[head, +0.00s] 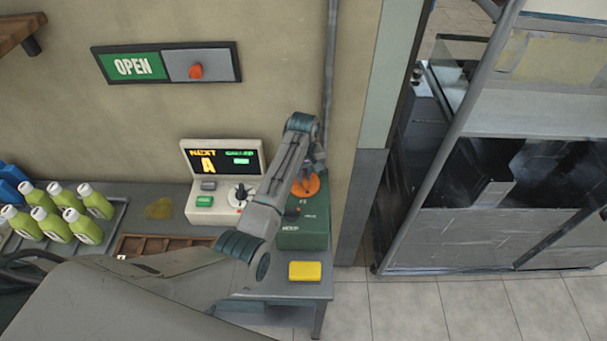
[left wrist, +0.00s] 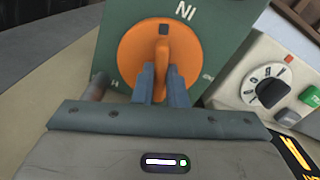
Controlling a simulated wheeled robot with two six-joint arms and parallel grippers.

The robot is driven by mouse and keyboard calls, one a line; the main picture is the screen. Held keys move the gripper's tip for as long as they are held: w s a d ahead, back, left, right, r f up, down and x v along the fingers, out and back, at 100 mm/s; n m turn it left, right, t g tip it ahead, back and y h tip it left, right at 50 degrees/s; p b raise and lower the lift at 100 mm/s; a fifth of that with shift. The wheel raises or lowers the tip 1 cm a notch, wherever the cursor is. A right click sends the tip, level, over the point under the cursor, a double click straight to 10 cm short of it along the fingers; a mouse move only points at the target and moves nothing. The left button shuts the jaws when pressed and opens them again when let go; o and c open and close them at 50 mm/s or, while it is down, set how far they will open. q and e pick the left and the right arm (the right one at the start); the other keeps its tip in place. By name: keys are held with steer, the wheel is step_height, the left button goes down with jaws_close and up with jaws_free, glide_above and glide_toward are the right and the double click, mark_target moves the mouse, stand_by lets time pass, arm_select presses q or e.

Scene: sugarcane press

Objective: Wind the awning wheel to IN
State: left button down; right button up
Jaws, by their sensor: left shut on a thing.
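The orange awning wheel (head: 304,188) sits on a dark green box (head: 303,237) at the right end of the counter. In the left wrist view, the wheel (left wrist: 136,50) has a raised grip bar and a dark mark (left wrist: 163,30) on its rim. The box (left wrist: 220,25) shows the letters IN, upside down in this view, just beyond the wheel and slightly right of the mark. My left gripper (head: 308,176) is shut on the wheel's grip bar, its two fingers (left wrist: 164,88) on either side. The gripper partly hides the wheel. My right gripper is not in view.
A white console (head: 202,217) with a screen and a dial stands left of the green box. A yellow block (head: 304,271) lies at the counter's front edge. Several green bottles (head: 88,233) stand at left. An OPEN sign (head: 138,67) hangs on the wall.

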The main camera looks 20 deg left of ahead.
mark_target(304, 176)
arm_select(q)
steer(key=shift+m, duration=1.9)
steer(key=c, duration=1.5)
jaws_free()
steer(key=shift+o, duration=0.2)
steer(key=shift+w+r+b, duration=0.1)
steer(key=shift+r+b, duration=0.2)
steer(key=shift+r, duration=0.25)
step_height(304, 176, up, 6)
steer(key=shift+r+b, duration=0.25)
steer(key=shift+b, duration=1)
steer(key=shift+r+p, duration=0.7)
steer(key=shift+r, duration=1)
